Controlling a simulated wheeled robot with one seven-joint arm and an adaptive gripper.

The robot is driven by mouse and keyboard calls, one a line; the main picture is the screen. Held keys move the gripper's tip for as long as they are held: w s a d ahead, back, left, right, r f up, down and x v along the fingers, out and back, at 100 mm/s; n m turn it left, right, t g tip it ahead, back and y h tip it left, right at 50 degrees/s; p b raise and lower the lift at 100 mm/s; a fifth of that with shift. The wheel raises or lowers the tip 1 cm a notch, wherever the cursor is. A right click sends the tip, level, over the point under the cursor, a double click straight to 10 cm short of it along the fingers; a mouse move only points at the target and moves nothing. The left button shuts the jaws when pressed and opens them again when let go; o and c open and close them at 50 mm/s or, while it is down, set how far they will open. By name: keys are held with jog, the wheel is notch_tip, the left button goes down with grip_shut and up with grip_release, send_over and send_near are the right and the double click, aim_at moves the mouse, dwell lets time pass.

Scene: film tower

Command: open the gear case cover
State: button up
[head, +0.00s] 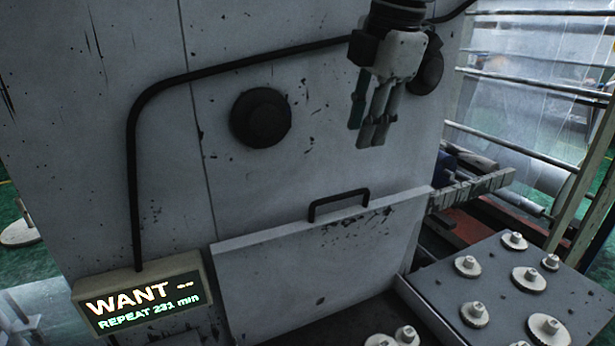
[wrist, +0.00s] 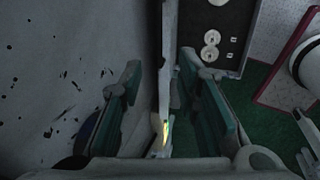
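The gear case cover (head: 315,268) is a grey, scuffed panel low on the front of the machine. It appears shut, its lower part partly out of view. A black bar handle (head: 338,203) stands at its top edge. My gripper (head: 372,138) hangs pointing down, above and slightly right of the handle, apart from it. In the wrist view my gripper (wrist: 165,78) has its green-padded fingers spread, with nothing held. A thin grey edge (wrist: 163,55), probably the cover's top, runs between them farther below. I cannot make out the handle in the wrist view.
A round black knob (head: 260,117) and a bent black pipe (head: 134,150) are on the machine wall (head: 60,150). A lit sign (head: 140,300) is at lower left. A grey tray (head: 500,262) with several pale gears is at right. Metal rails (head: 540,90) stand behind.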

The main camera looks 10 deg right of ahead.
aim_at(344, 194)
jog(key=x, duration=1.3)
jog(key=shift+w+d+f, duration=0.1)
jog(key=shift+d+f, duration=0.05)
jog(key=shift+f, duration=0.25)
grip_shut()
